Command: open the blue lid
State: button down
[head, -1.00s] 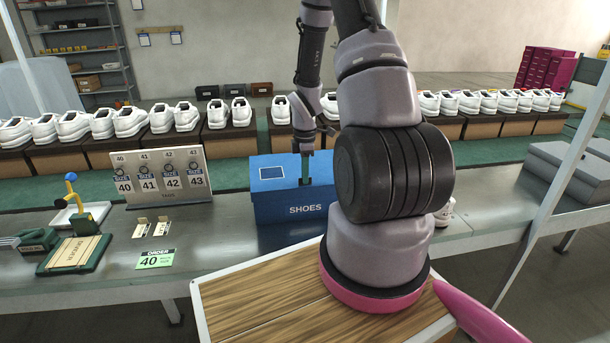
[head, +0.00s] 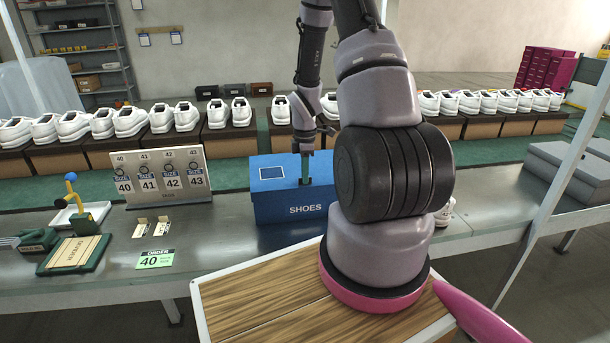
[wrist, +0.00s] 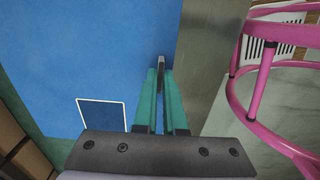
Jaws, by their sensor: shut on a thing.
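The blue lid (head: 270,172) lies flat and closed on top of the blue shoe box (head: 292,209) marked SHOES, on the grey bench. In the wrist view the lid (wrist: 90,50) fills the left side, with a darker white-edged rectangle near its lower part. My gripper (head: 305,170) points down at the lid from above. In the wrist view its green fingers (wrist: 160,90) are shut on a thin grey upright tab (wrist: 162,62) at the lid's edge. My arm hides the right part of the box in the head view.
A size-tag stand (head: 160,178) and a green order card (head: 156,259) are left of the box. A pink ring frame (wrist: 255,75) is close right of my gripper. White shoes (head: 131,120) line the back; grey boxes (head: 566,168) stand right.

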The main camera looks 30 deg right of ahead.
jog(key=shift+r, duration=0.1)
jog(key=shift+w+d+r, duration=0.1)
jog(key=shift+w+r, duration=0.05)
jog(key=shift+r, duration=0.35)
jog(key=w+d+r+g+y, duration=0.1)
jog(key=w+d+r+g, duration=0.1)
jog(key=w+r, duration=0.7)
jog(key=w+d+r+g, duration=0.3)
jog(key=w+r+g, duration=0.1)
jog(key=w+r, duration=0.5)
jog(key=shift+r+y, duration=0.2)
jog(key=shift+y, duration=0.2)
